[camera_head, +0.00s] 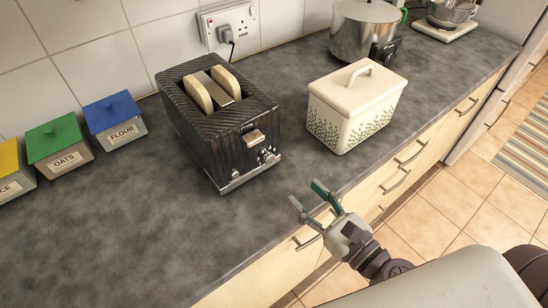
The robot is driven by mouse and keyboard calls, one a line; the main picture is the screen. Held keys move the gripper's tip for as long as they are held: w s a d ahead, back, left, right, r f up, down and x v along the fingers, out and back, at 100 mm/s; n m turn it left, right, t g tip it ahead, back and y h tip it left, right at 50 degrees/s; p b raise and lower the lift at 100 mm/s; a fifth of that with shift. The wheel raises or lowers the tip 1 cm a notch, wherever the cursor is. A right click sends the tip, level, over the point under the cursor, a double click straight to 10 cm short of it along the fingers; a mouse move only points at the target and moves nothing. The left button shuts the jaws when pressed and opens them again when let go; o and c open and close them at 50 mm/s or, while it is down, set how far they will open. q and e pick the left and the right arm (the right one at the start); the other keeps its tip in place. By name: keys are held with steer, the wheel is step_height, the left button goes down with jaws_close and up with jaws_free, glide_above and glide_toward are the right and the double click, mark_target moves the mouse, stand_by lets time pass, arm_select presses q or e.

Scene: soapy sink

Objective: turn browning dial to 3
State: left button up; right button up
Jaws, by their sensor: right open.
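A black ribbed toaster (209,132) stands on the grey counter with two slices of bread (224,82) showing in its slots. Its front end faces the lower right and carries a lever (254,137) and small knobs, among them what looks like the browning dial (266,155). The dial's setting is too small to read. My right gripper (307,195) is open and empty at the counter's front edge, to the lower right of the toaster and apart from it. My left gripper does not show.
A cream bread bin (352,112) with a leaf pattern stands right of the toaster. A steel pot (362,32) and a scale (446,27) are behind it. Blue (115,121), green (59,146) and yellow (12,173) lidded canisters stand at left. A plug sits in the wall socket (229,27). The front left counter is clear.

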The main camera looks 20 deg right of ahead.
mark_target(271, 159)
steer(key=p+x, duration=0.4)
steer(key=x, duration=0.6)
steer(key=shift+w+a+f+p, duration=0.1)
steer(key=shift+w+a+p, duration=0.15)
steer(key=shift+w, duration=0.2)
steer(key=shift+d, duration=0.1)
jaws_close()
